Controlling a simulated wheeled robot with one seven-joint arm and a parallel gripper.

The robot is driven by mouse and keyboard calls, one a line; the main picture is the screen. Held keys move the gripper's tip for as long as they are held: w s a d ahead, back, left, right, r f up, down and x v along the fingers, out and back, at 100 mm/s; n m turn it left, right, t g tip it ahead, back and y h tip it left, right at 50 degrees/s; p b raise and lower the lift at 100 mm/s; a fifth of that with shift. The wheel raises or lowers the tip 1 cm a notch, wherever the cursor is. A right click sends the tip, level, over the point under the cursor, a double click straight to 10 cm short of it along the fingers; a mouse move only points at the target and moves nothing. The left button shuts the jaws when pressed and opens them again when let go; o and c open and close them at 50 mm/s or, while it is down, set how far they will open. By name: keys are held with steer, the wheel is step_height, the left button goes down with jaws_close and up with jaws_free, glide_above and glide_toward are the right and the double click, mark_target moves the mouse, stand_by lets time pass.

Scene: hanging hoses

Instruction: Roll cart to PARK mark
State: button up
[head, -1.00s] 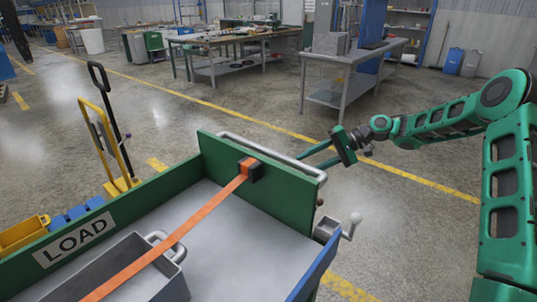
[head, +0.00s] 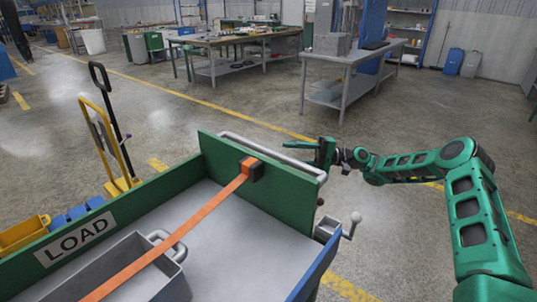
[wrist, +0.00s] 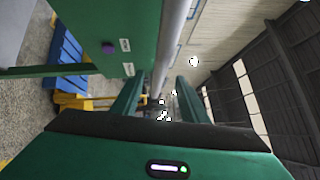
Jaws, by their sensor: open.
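The cart is a green-sided flatbed (head: 270,190) with a grey deck and a LOAD label (head: 75,240) on its left side. A grey tubular push bar (head: 250,147) runs along the top of its end panel. My gripper (head: 295,152) is open and empty at the right part of this bar, fingers pointing left. In the wrist view, the bar (wrist: 172,45) runs away beyond my open fingers (wrist: 160,88), in line with the gap. I cannot tell whether it lies between them. No PARK mark shows.
An orange strap (head: 205,210) crosses a grey bin (head: 125,272) on the deck. A yellow hand truck (head: 108,140) stands left of the cart. Workbenches (head: 235,50) and a grey table (head: 350,70) stand behind. Open floor with yellow lines (head: 210,105) lies between.

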mark_target(269, 153)
steer(key=a, duration=0.5)
steer(key=s+a+r, duration=0.1)
steer(key=a, duration=0.1)
steer(key=shift+a, duration=0.3)
jaws_close()
